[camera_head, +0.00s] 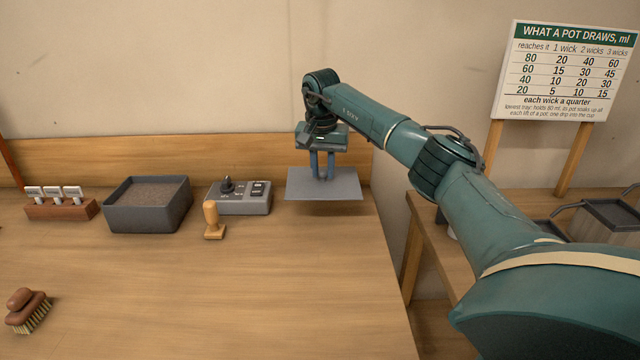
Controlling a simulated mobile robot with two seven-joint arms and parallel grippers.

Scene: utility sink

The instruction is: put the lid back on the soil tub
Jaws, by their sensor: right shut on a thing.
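The soil tub (148,218) is a dark grey rectangular box on the bench, left of centre. Its top is open and brown soil shows inside. The lid (323,187) is a flat grey rectangular plate at the right end of the bench. My right gripper (322,175) points down and is shut on the middle of the lid. It holds the lid roughly level, with a shadow beneath it, a little above the bench and well to the right of the tub. My left gripper is out of view.
A grey control box (242,199) with a knob and a wooden-handled stamp (213,222) stand between tub and lid. A wooden rack (62,209) with white tags is left of the tub. A brush (28,310) lies front left. The front middle of the bench is clear.

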